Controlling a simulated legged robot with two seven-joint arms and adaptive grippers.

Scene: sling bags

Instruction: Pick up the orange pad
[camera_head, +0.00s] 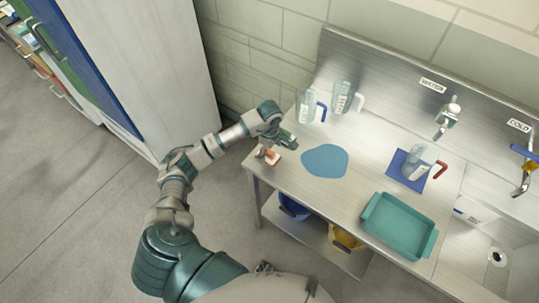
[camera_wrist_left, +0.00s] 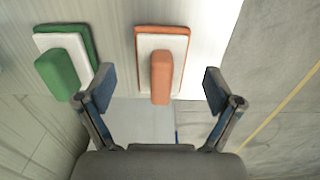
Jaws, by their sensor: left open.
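The orange pad (camera_wrist_left: 160,68) has a white layer and an orange grip block. In the left wrist view it lies ahead of my open left gripper (camera_wrist_left: 158,88), roughly centred between the two fingers, with nothing seen held. In the head view the orange pad (camera_head: 270,156) sits at the left corner of the metal counter. There my left gripper (camera_head: 282,137) is just above and beside it, partly covering the area. A similar green pad (camera_wrist_left: 68,62) lies to the left in the wrist view. My right gripper is not seen.
The metal counter (camera_head: 290,190) also bears a blue round mat (camera_head: 325,161), a teal tray (camera_head: 398,225), clear jugs at the back and a jug with a red handle (camera_head: 417,160) on a blue square mat. A tall cabinet (camera_head: 170,70) stands left of the counter.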

